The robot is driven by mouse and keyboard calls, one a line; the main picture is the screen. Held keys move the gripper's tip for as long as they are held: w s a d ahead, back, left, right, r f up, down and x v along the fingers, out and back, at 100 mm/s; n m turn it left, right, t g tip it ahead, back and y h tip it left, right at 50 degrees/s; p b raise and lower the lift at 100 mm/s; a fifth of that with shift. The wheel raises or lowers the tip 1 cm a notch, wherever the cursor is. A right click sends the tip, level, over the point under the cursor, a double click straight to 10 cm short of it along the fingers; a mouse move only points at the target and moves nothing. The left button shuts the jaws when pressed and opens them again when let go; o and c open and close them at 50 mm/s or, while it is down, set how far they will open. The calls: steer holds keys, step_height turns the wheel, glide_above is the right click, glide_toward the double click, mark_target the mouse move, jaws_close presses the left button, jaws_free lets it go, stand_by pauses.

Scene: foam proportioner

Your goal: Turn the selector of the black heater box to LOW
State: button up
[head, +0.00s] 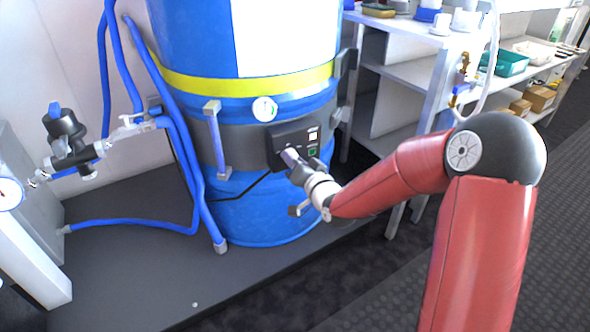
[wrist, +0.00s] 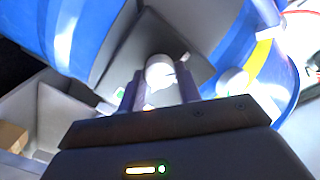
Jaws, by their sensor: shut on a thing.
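The black heater box (head: 283,138) is mounted on a dark band around the blue drum. My gripper (head: 292,158) is at the lower part of the box front. In the wrist view, the two fingers of my gripper (wrist: 159,92) stand on either side of a pale round selector knob (wrist: 160,70) and are shut on it. A small light pointer shows at the knob's right. The selector's markings cannot be read, and my gripper hides part of the box in the head view.
The blue drum (head: 190,45) with a yellow stripe stands on a dark platform (head: 130,270). A round gauge (head: 264,109) sits above the box. Blue hoses (head: 180,150) and a valve (head: 68,140) are at left. Shelves (head: 400,90) stand at right.

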steer(key=shift+f+n+b, duration=0.15)
steer(key=shift+n+b, duration=0.4)
steer(key=shift+n, duration=0.35)
steer(key=o, duration=1)
steer(key=shift+c, duration=0.2)
steer(key=shift+s, duration=0.1)
steer(key=v, duration=0.7)
steer(key=shift+s, duration=0.25)
steer(key=shift+d, duration=0.15)
steer(key=shift+r, duration=0.25)
